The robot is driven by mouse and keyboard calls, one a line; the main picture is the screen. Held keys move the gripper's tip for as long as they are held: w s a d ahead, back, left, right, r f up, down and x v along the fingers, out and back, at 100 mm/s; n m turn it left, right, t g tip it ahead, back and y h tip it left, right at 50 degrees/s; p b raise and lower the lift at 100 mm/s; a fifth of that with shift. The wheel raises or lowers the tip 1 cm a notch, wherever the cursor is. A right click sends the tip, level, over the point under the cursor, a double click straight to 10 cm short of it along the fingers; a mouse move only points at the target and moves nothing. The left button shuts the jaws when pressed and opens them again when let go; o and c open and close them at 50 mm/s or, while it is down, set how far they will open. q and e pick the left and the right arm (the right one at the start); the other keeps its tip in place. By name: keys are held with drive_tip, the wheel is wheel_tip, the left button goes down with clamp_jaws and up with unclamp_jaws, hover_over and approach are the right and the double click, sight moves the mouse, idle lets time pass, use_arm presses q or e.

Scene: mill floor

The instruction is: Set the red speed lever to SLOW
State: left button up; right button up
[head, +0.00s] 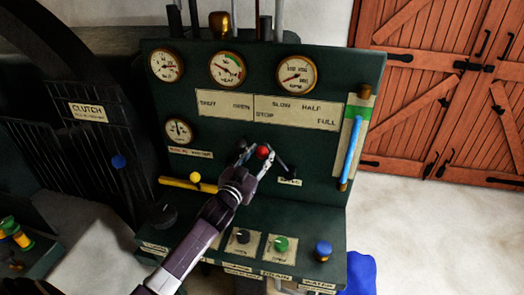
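The red ball knob (262,152) of the speed lever shows in the middle of the green control panel, below the plate (298,113) lettered STOP, SLOW, HALF and FULL. My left gripper (257,158) reaches up to it from the lower left. Its fingers are spread, with the red knob between or just in front of the tips. I cannot tell whether they touch it. The lever's shaft is mostly hidden by the gripper. My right gripper is not in view.
A yellow-knobbed yellow lever (190,183) lies left of my gripper. Gauges line the panel top. A blue sight tube (351,150) stands at right. Open floor lies beyond it.

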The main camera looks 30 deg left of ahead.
use_arm(q)
drive_tip(key=shift+w, duration=0.7)
drive_tip(key=shift+c, duration=0.2)
clamp_jaws()
